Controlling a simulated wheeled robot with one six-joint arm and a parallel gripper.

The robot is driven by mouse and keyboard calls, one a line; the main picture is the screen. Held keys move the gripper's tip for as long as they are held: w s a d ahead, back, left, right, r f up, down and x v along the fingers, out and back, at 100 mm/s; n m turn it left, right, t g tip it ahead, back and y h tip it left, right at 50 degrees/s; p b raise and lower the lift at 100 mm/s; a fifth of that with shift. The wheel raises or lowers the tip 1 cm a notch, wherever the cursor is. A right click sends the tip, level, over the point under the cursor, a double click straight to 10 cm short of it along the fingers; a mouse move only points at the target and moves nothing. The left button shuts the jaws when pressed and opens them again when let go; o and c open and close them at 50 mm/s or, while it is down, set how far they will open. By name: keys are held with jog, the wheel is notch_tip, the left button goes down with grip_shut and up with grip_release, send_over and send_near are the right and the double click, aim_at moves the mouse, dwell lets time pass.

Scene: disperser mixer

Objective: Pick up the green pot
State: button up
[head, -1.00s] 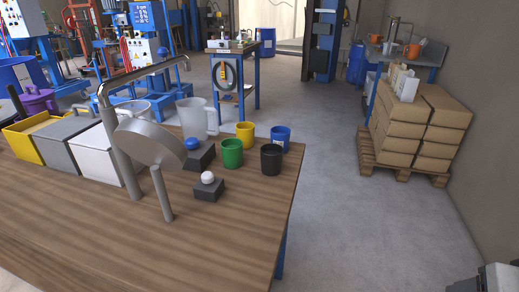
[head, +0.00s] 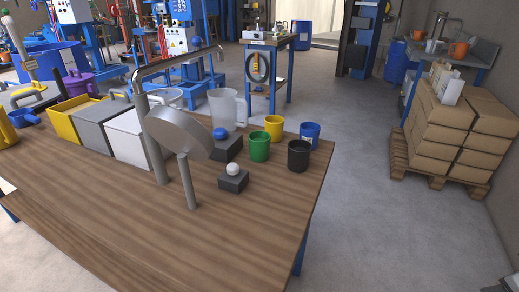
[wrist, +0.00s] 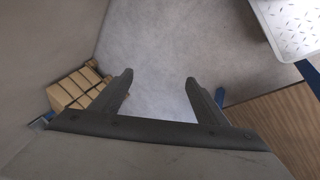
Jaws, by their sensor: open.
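The green pot (head: 259,147) stands upright on the wooden table (head: 230,240) in the head view, near its far right part. A yellow pot (head: 274,127) is just behind it, a black pot (head: 299,155) to its right and a blue pot (head: 310,134) behind the black one. My gripper (wrist: 159,82) shows only in the wrist view. Its two dark fingers are apart with nothing between them, above grey floor. The green pot is not in the wrist view, so its distance from my gripper cannot be told.
Left of the green pot are a dark block with a blue ball (head: 220,133), a smaller block with a white ball (head: 232,170), a clear jug (head: 227,108) and a tall metal tap (head: 156,140). Stacked boxes (head: 455,130) stand on a pallet at the right. The table's front is clear.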

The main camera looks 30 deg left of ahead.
jog(key=w+a+r+n+t+y, duration=0.1)
jog(key=w+a+r+n+t, duration=0.15)
jog(key=a+n, duration=0.45)
jog(key=w+a+r+n+t+y, duration=0.1)
jog(key=w+a+r+n, duration=0.1)
jog(key=w+a+n, duration=0.35)
jog(key=w+a+r+n+t+y, duration=0.1)
jog(key=w+a+r+n+t, duration=0.1)
jog(key=a+n, duration=0.6)
jog(key=n+y, duration=0.8)
jog(key=n, duration=0.7)
send_near(261, 152)
jog(key=shift+g, duration=0.25)
jog(key=v, duration=0.4)
jog(key=r+v, duration=0.1)
jog(key=v, duration=0.1)
jog(key=shift+w+d, duration=0.15)
jog(key=shift+w, duration=0.05)
jog(key=shift+a, duration=0.25)
jog(key=x, duration=1.7)
jog(key=shift+d+f, duration=0.15)
jog(key=shift+f, duration=0.2)
jog(key=c, duration=1.2)
